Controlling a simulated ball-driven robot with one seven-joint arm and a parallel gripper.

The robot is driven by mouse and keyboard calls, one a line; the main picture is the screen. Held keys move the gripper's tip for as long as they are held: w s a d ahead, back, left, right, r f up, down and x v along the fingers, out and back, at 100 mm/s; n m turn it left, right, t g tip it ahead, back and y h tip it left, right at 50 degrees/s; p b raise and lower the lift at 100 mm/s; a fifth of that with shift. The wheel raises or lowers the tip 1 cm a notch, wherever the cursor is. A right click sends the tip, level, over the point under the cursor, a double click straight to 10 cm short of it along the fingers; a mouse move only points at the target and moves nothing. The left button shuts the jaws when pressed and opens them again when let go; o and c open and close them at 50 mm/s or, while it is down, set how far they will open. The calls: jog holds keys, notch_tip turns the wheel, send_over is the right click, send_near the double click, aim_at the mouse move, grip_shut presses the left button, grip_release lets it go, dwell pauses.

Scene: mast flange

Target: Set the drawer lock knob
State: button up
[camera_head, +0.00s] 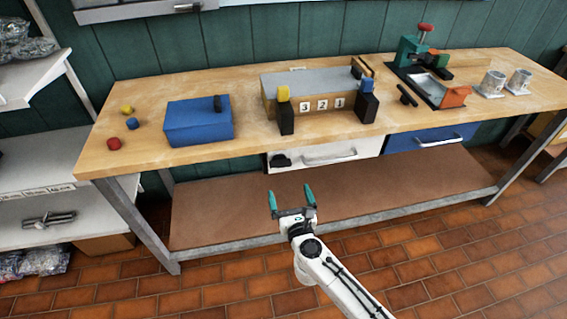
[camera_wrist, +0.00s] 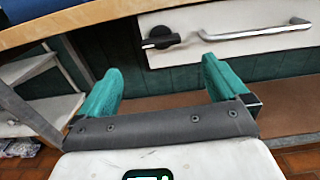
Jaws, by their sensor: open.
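A black lock knob (camera_head: 281,160) sits at the left end of a white drawer front (camera_head: 365,149) under the workbench. In the wrist view the knob (camera_wrist: 161,38) shows a round base with a short lever pointing left. The white drawer has a silver bar handle (camera_wrist: 258,33) to the right of the knob. My gripper (camera_head: 291,194) has two teal fingers and is open and empty. It is in front of and below the white drawer, apart from the knob. In the wrist view the knob shows beyond and above the gap between the fingers (camera_wrist: 157,85).
A blue drawer (camera_head: 430,138) is to the right of the white one. The wooden benchtop (camera_head: 240,152) overhangs both. A brown lower shelf (camera_head: 330,205) lies under the drawers. A blue box (camera_head: 198,122) and a grey-topped box with numbered tiles (camera_head: 322,104) stand on the bench.

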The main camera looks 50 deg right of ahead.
aim_at(282, 166)
jog(key=b+x, duration=0.1)
jog(key=x, duration=0.9)
jog(key=shift+w+d, duration=0.3)
jog(key=c, duration=1)
